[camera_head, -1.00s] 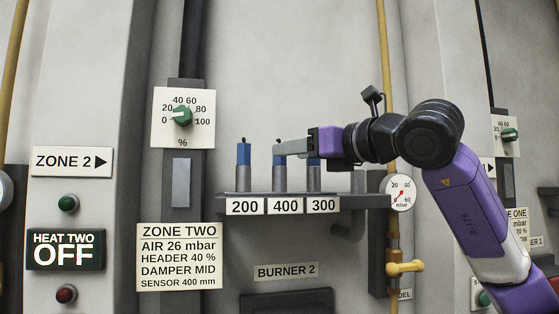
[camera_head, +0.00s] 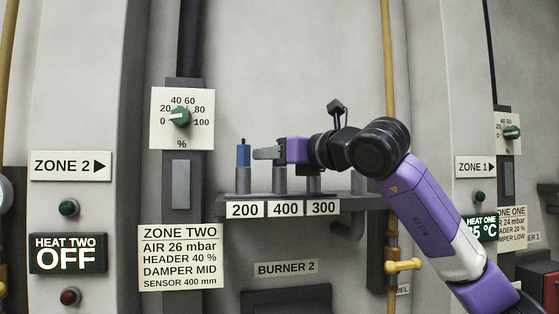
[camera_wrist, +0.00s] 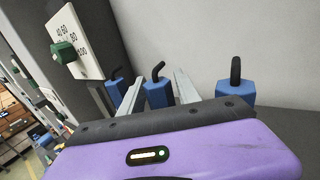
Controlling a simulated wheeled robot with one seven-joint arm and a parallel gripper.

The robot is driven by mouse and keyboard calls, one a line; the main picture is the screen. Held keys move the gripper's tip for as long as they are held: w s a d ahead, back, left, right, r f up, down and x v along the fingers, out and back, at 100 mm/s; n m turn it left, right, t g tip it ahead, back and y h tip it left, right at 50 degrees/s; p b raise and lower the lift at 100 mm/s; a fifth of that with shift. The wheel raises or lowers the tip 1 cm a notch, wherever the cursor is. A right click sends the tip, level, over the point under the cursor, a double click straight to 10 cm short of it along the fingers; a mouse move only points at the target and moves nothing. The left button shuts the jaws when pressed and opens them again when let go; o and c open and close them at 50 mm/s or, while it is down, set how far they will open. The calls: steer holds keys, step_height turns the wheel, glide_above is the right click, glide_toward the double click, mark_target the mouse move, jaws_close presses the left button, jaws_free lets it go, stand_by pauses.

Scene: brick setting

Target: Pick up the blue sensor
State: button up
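Three blue-topped sensors stand upright in a dark rack (camera_head: 345,201). The sensor over the 200 label (camera_head: 243,155) is in plain view. The sensor over the 400 label (camera_head: 280,181) shows only its grey stem, its blue top hidden behind my gripper (camera_head: 266,153). The sensor over the 300 label (camera_head: 313,184) is also mostly covered. In the wrist view, the open fingers of my gripper (camera_wrist: 158,94) lie on either side of the middle blue sensor (camera_wrist: 157,91). Another blue sensor (camera_wrist: 237,88) is outside the right finger, and one is partly seen left of the left finger.
A white dial panel with a green knob (camera_head: 179,117) is left of the rack. The Zone Two sign (camera_head: 180,257) below it reads sensor 400 mm. A yellow pipe (camera_head: 388,100) with a yellow valve handle (camera_head: 404,266) runs at right. The wall above the rack is clear.

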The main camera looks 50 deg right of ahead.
jaws_close()
steer(key=shift+r, duration=0.15)
step_height(320, 180, up, 20)
steer(key=b, duration=0.1)
steer(key=shift+b, duration=0.3)
